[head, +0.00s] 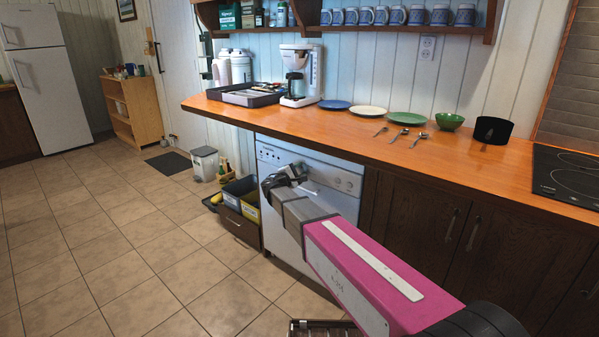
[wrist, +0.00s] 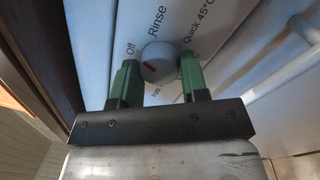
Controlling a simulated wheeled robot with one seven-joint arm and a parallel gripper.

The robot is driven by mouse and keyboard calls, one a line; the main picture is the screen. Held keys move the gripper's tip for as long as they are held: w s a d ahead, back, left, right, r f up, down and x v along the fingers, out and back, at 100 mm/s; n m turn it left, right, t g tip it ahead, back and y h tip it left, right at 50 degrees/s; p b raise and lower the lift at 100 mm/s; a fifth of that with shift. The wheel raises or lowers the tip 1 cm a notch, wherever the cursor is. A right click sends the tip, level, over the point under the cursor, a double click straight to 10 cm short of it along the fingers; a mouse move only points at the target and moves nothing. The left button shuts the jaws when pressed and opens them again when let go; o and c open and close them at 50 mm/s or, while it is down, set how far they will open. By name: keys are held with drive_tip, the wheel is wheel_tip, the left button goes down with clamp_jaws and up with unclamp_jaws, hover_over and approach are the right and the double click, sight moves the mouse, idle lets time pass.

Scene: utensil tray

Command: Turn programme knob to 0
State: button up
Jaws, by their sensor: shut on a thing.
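The programme knob (wrist: 160,62) is a round grey knob on the dishwasher's pale front panel. Its short red mark sits left of the knob's centre, on the side towards the "Off" label. The printed labels around it read "Off", "Rinse" and "Quick 45°", with another partly hidden below. No "0" is readable. My gripper (wrist: 160,72) has one green finger on each side of the knob and is shut on it. In the head view my gripper (head: 283,177) is at the panel of the white dishwasher (head: 335,204) and hides part of it.
The orange worktop (head: 300,123) overhangs the dishwasher just above my gripper. Dark cabinets (head: 425,215) stand to the right. Bins (head: 240,190) and a drawer unit stand to the left.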

drive_tip(key=n, duration=0.5)
drive_tip(key=shift+y, duration=0.3)
drive_tip(key=shift+n, duration=0.3)
drive_tip(key=o, duration=0.9)
drive_tip(key=shift+s, duration=0.1)
drive_tip(key=v, duration=1)
drive_tip(key=shift+s+a+f, duration=0.15)
drive_tip(key=shift+s+f, duration=0.05)
drive_tip(key=shift+s, duration=0.1)
